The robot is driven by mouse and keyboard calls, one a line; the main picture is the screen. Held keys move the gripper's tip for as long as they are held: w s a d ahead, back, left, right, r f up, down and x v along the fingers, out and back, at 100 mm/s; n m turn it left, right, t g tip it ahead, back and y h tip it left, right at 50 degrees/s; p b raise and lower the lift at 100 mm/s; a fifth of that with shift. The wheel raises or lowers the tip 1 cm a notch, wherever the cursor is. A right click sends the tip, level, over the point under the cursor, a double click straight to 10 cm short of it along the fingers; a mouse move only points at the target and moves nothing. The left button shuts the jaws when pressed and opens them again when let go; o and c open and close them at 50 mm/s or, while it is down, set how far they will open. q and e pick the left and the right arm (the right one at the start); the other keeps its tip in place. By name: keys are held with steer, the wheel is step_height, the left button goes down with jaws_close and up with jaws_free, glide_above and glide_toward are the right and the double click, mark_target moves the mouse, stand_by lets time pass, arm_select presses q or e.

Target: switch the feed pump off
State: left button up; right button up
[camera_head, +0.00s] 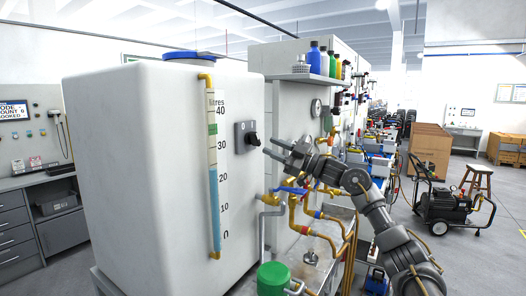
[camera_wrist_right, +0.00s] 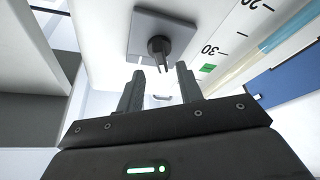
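The rotary switch is a grey plate (camera_head: 241,129) with a black knob (camera_head: 252,139) on the white tank's side wall. In the right wrist view the plate (camera_wrist_right: 138,24) and knob (camera_wrist_right: 159,48) show just beyond my fingers. My right gripper (camera_head: 270,147) is open and empty, its fingertips just right of the knob and apart from it. The right wrist view shows the two fingers (camera_wrist_right: 158,82) spread with a gap between them. The switch has no label I can read. My left gripper is not in view.
Brass pipes and valves (camera_head: 300,215) crowd below my right arm. A shelf with bottles (camera_head: 314,60) stands above. A compressor (camera_head: 445,207) stands on the floor at right.

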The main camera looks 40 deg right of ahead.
steer(key=b+v, duration=0.2)
steer(key=v, duration=0.3)
steer(key=shift+s+d, duration=0.1)
steer(key=shift+s, duration=0.1)
steer(key=shift+f, duration=0.1)
